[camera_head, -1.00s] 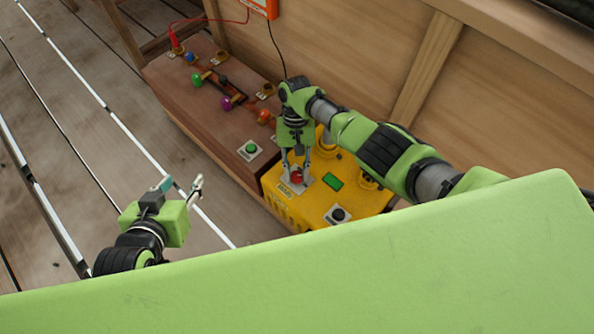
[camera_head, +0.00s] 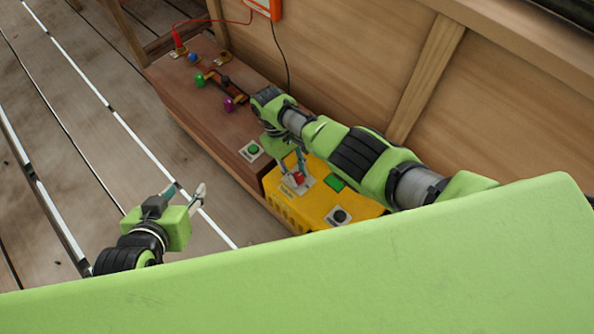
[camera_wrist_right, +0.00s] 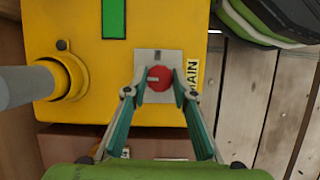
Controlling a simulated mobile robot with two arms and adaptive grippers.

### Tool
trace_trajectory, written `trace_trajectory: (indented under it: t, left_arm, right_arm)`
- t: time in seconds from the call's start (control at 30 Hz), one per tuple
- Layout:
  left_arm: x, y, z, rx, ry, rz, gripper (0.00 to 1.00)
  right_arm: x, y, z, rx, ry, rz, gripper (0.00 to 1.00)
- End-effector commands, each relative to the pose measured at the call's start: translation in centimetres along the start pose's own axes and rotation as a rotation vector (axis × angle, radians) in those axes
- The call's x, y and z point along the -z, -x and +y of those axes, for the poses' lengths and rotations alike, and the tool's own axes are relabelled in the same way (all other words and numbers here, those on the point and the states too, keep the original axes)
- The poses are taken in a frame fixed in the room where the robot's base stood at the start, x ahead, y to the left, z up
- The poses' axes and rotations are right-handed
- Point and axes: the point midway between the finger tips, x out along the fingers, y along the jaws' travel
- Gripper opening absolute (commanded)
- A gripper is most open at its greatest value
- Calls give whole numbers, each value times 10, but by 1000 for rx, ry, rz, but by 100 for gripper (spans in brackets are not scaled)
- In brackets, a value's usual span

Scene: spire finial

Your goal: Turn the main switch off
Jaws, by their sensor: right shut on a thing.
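The main switch is a red round knob (camera_wrist_right: 159,78) on a grey plate, beside a "MAIN" label (camera_wrist_right: 192,76), on the yellow box (camera_head: 318,213). The knob also shows in the head view (camera_head: 298,178). My right gripper (camera_wrist_right: 158,90) is shut on the red knob, with a fingertip on either side of it. In the head view my right gripper (camera_head: 299,170) reaches down to the knob at a tilt. My left gripper (camera_head: 188,192) hangs empty over the plank floor, left of the box; the gap between its fingers is hard to make out.
A brown wooden box (camera_head: 205,118) with a green button (camera_head: 253,149) and coloured knobs stands behind the yellow box. The yellow box also has a green strip (camera_head: 335,183) and a black knob (camera_head: 340,215). A wooden wall (camera_head: 345,60) rises behind. The floor at left is clear.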

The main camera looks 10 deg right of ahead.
Motion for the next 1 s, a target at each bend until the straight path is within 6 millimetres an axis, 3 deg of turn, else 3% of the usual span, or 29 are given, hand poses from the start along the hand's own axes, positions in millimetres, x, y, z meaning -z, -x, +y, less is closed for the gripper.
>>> trace_trajectory:
  t: [0.63,0.67,0.7,1.0]
  left_arm:
    - [-9,2,-1,2,1,-36,40]
    - [-9,2,-1,2,1,-36,40]
    - [-9,2,-1,2,1,-36,40]
    - [-9,2,-1,2,0,-36,40]
  right_arm:
    - [0,-1,-2,-16,45,0,4]
    - [0,-1,-2,-16,45,0,33]
    - [0,-1,-2,-16,44,0,42]
    - [0,0,-1,-17,43,1,42]
